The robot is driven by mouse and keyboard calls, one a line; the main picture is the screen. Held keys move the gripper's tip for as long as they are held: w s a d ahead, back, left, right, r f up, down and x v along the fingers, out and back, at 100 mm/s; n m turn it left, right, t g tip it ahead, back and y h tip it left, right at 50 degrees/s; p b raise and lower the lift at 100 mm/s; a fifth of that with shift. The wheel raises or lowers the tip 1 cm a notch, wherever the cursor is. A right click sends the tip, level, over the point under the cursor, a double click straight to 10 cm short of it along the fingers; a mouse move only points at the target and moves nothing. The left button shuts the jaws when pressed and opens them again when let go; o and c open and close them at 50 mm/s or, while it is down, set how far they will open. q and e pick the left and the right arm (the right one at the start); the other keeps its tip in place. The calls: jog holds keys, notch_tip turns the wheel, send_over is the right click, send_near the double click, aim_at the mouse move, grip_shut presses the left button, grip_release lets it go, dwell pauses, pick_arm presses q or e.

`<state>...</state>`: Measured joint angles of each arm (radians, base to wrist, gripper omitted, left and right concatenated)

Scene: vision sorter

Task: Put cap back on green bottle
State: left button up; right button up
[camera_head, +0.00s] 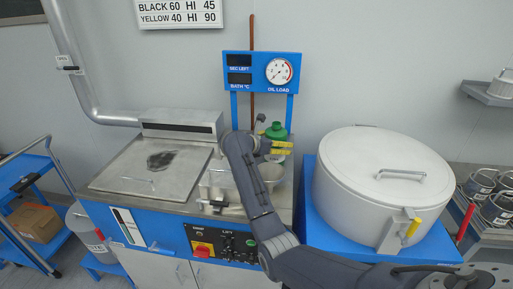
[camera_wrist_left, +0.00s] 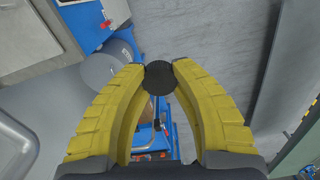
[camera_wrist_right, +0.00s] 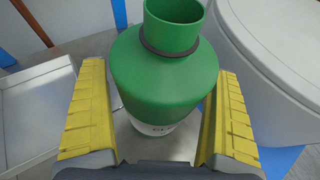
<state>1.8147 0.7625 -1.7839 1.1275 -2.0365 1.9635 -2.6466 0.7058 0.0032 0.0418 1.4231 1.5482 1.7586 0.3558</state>
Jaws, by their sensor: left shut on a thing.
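The green bottle (camera_head: 276,132) stands upright on the bench behind the right gripper. In the right wrist view the bottle (camera_wrist_right: 165,75) has an open, uncapped neck and a dark ring around the neck. My right gripper (camera_wrist_right: 155,110) has its yellow fingers apart on either side of the bottle, with a gap visible at the left. It also shows in the head view (camera_head: 281,148). My left gripper (camera_wrist_left: 159,72) is shut on a round, dark cap (camera_wrist_left: 158,79), held between its fingertips. The left gripper is out of the head view.
A large lidded white pot (camera_head: 380,190) stands right of the bottle. A steel lidded bath (camera_head: 150,165) lies left on the blue bench. A gauge panel (camera_head: 262,72) rises behind the bottle. A blue cart (camera_head: 30,225) stands far left on the floor.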

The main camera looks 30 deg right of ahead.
jog(key=c, duration=1.2)
jog(key=shift+o, duration=0.2)
jog(key=shift+r, duration=0.1)
jog(key=shift+s+a+r, duration=0.1)
jog(key=shift+r, duration=0.45)
jog(key=s+r, duration=0.1)
jog(key=r, duration=0.3)
jog(key=s+a+r, duration=0.1)
jog(key=r, duration=0.4)
jog(key=s+a+r, duration=0.1)
jog(key=r, duration=0.3)
jog(key=shift+r, duration=0.4)
